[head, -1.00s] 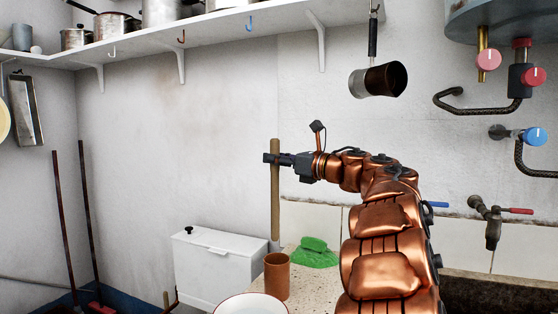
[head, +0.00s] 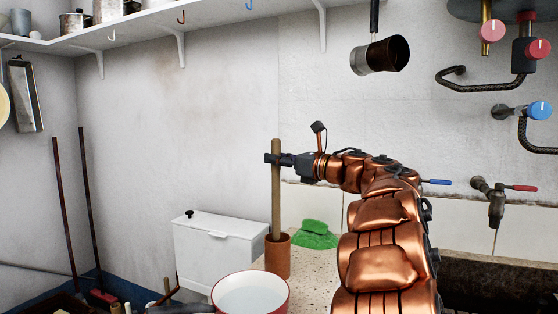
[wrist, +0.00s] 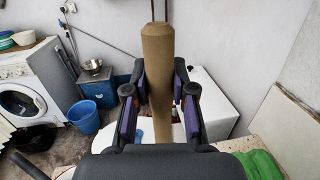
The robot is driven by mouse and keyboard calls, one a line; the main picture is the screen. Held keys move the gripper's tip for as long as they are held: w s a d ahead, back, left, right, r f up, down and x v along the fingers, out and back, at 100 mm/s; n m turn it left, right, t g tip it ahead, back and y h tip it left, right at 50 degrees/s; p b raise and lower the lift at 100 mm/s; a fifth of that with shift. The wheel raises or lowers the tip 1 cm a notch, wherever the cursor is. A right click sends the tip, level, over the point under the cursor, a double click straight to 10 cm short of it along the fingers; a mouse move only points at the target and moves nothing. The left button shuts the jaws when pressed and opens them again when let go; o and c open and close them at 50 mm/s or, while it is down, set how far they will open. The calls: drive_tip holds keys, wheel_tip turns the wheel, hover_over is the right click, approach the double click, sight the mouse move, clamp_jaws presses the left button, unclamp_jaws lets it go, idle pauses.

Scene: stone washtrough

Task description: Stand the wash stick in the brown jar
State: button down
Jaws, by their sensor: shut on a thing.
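The wash stick (head: 276,190) is a long, light-brown wooden rod, held upright. My gripper (head: 272,159) is shut on it near its top end. The wrist view also shows the stick (wrist: 157,75) between the dark finger pads. The brown jar (head: 278,258) stands upright on the speckled stone ledge, directly below the stick. The stick's lower end meets the jar's mouth and appears to pass inside the rim. Its tip is hidden, so I cannot tell how deep it is or whether it touches the bottom.
A red-rimmed white basin (head: 250,293) stands in front of the jar. A green cloth (head: 314,235) lies to the jar's right. A white lidded box (head: 220,248) stands behind left. A metal pot (head: 380,56) hangs on the wall above my arm.

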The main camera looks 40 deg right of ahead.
drive_tip(key=shift+f+b, duration=2.55)
drive_tip(key=shift+f, duration=0.05)
drive_tip(key=c, duration=0.9)
unclamp_jaws()
approach(277, 178)
drive_tip(key=shift+s+d, duration=0.4)
drive_tip(key=shift+d, duration=0.35)
drive_tip(key=shift+r, duration=0.1)
